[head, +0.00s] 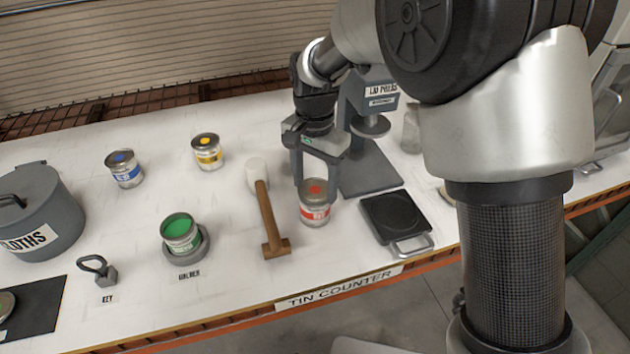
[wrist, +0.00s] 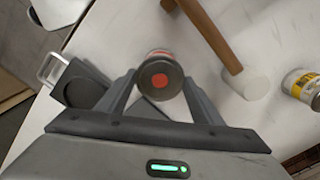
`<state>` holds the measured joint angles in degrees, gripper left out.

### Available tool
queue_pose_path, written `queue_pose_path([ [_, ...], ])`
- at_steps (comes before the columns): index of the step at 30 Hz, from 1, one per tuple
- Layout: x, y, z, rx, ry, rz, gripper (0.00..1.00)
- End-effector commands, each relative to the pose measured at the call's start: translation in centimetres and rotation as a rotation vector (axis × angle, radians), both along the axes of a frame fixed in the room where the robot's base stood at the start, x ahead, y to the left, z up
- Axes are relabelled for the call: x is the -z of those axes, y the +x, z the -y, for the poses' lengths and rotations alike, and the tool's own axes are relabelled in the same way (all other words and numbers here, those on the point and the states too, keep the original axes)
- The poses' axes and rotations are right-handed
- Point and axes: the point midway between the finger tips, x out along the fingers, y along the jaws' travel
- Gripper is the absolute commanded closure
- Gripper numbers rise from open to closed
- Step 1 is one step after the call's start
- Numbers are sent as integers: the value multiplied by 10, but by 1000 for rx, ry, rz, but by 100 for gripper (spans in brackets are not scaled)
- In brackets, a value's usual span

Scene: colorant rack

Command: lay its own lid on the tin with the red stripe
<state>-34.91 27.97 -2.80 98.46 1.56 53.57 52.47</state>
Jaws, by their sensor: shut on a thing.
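A lid press (head: 370,160) stands behind. An open green tin (head: 180,233), blue tin (head: 124,168), yellow tin (head: 207,152) and cloths pot (head: 40,215) are further left.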

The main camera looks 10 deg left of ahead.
Motion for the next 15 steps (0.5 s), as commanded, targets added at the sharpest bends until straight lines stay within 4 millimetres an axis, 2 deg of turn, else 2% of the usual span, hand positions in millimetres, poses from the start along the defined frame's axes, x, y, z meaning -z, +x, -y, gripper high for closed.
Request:
queue_pose_path([
  [2, 0, 0, 0, 0, -1, -1, 60],
  [3, 0, 0, 0, 0, -1, -1, 38],
  [7, 0, 0, 0, 0, -1, -1, 18],
  [15, 0, 0, 0, 0, -1, 0, 18],
])
